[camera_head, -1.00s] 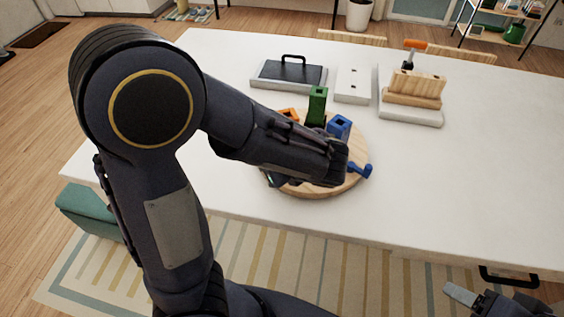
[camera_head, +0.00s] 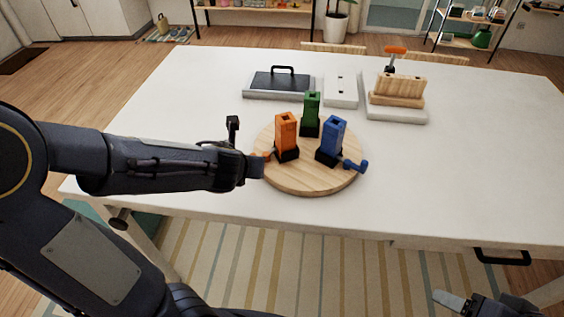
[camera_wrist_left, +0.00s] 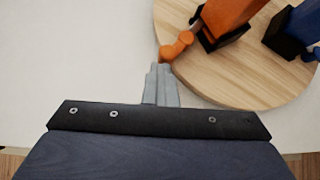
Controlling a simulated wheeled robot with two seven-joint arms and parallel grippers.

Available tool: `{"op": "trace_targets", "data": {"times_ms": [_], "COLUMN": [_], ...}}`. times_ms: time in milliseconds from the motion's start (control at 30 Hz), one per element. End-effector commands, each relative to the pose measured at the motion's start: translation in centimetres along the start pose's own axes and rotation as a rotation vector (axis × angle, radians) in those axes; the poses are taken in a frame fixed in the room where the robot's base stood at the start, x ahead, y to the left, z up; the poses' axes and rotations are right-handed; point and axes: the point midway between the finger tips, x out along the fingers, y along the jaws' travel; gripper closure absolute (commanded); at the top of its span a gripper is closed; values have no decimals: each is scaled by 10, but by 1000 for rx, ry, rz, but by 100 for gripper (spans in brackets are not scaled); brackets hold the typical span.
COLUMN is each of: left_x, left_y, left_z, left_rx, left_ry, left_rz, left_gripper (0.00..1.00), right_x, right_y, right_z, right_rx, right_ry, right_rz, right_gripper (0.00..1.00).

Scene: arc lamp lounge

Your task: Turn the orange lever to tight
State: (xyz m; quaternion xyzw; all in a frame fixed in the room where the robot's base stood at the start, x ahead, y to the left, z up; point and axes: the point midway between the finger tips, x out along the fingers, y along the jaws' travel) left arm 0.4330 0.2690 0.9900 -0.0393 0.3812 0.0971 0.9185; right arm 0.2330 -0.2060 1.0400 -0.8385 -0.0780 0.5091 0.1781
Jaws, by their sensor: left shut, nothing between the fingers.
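The orange block (camera_head: 286,133) stands upright in a black base on the round wooden board. Its orange lever (camera_head: 266,155) points left, over the board's left edge. In the left wrist view the lever (camera_wrist_left: 177,46) has a rounded end just beyond my fingertips. My left gripper (camera_head: 257,168) is shut and empty, right beside the lever end; I cannot tell whether they touch. It also shows in the left wrist view (camera_wrist_left: 160,80), fingers together. My right gripper (camera_head: 450,300) is partly in view at the bottom right, off the table; its jaw state is unclear.
The round board (camera_head: 310,180) also holds a green block (camera_head: 311,112) and a blue block (camera_head: 332,137) with a blue lever (camera_head: 354,166). Behind are a black-topped tray (camera_head: 282,83), a white block (camera_head: 340,91) and a wooden stand (camera_head: 398,91). The table's right side is clear.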

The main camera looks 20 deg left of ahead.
Motion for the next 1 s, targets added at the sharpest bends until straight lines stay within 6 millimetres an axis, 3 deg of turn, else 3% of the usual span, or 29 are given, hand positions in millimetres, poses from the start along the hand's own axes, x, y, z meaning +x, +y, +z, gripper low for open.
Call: {"op": "trace_targets", "data": {"times_ms": [133,1000], "left_x": [2,11], "left_y": [4,-8], "left_z": [2,11], "left_rx": [62,57], "left_ry": [0,-1], "left_rz": [-63,-62], "left_gripper": [100,100], "right_x": [-1,0], "right_y": [0,0], "right_z": [0,0], "right_rx": [0,0], "right_ry": [0,0], "right_rz": [0,0], "right_gripper": [38,38]}}
